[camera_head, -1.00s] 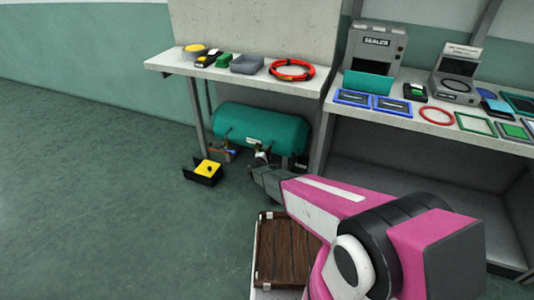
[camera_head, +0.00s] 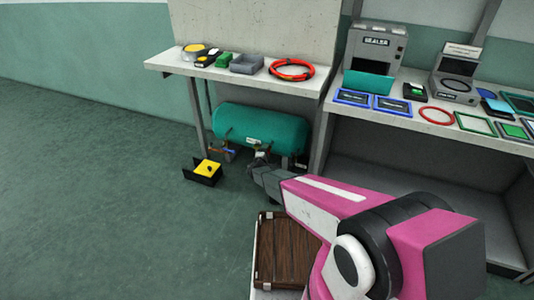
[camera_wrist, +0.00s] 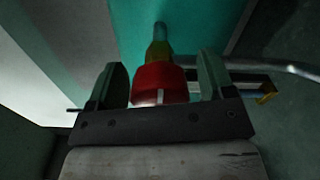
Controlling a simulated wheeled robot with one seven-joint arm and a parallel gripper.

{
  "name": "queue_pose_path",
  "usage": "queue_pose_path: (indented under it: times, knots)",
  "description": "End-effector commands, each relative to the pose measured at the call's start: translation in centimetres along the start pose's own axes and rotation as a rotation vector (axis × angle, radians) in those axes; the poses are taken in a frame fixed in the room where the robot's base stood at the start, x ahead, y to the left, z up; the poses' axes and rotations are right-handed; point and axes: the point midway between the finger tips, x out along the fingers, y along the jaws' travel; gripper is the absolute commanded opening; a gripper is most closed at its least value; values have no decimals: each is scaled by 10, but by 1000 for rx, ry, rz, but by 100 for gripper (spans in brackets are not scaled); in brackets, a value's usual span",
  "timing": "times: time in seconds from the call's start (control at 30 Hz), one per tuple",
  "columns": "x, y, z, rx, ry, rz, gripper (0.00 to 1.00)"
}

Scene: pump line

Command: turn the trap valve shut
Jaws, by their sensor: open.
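In the wrist view a red round knob (camera_wrist: 160,82) sits on a yellow-brass fitting (camera_wrist: 158,53) below the teal tank (camera_wrist: 200,28). My gripper (camera_wrist: 163,84) is open, with one finger on each side of the knob. A gap shows at the left finger and a narrower one at the right. In the head view my gripper (camera_head: 257,160) is at the underside of the teal tank (camera_head: 262,126), and the knob is too small or hidden to make out there. No label shows which valve this is.
A grey pipe (camera_wrist: 275,66) and a yellow-tipped bar (camera_wrist: 265,97) lie right of the right finger. A bench (camera_head: 230,73) stands above the tank. Open floor lies at left.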

Motion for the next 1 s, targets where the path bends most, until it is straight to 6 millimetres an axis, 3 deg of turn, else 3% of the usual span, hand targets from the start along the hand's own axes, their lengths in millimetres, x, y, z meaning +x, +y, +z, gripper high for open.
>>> queue_pose_path:
  times: [0.17, 0.6, 0.8, 1.0]
  knots:
    - [-18, 1, 1, 0, 1, 0, 75]
    - [-94, 1, 1, 0, 1, 0, 75]
    - [-107, 0, 0, 0, 0, -1, 75]
    - [-108, 0, 0, 1, -1, -1, 75]
